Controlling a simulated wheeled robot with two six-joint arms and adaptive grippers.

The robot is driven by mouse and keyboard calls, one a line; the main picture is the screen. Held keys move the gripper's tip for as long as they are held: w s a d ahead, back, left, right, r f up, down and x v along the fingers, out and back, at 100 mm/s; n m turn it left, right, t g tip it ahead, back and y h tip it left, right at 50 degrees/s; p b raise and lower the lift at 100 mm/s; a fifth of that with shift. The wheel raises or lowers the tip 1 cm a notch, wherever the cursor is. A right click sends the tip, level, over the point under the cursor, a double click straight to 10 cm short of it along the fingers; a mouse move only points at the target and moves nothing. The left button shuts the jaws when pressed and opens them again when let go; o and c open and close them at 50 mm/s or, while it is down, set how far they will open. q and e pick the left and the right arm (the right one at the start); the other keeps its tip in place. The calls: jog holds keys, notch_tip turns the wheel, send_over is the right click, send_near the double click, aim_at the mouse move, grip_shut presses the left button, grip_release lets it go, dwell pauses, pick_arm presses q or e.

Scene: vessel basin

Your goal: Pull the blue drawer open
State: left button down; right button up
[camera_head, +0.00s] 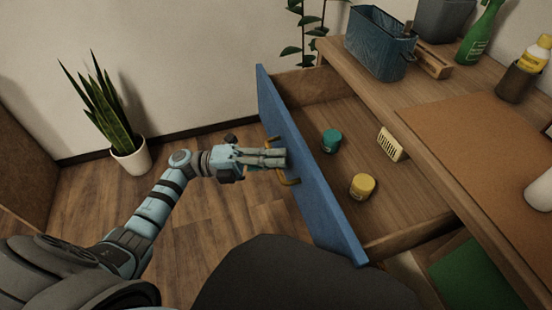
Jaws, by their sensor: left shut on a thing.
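The drawer with the blue front (311,182) stands well out from the wooden desk, and its inside shows. A brass-coloured handle (291,181) is on the outer face of the blue front. My left gripper (281,158) comes in from the left and is shut on the handle, its fingers covering the handle's middle. My right gripper is not in view.
The desk top (400,93) carries a blue bin (379,45), a green spray bottle (478,35), a cup with a bottle (517,80) and a brown mat (480,150). A potted plant (130,155) stands by the wall. The wood floor left of the drawer is clear.

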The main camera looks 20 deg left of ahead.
pick_arm(q)
jog(key=shift+f, duration=0.1)
jog(key=c, duration=2)
grip_release()
jog(key=shift+o, duration=0.2)
jog(key=v, duration=1.2)
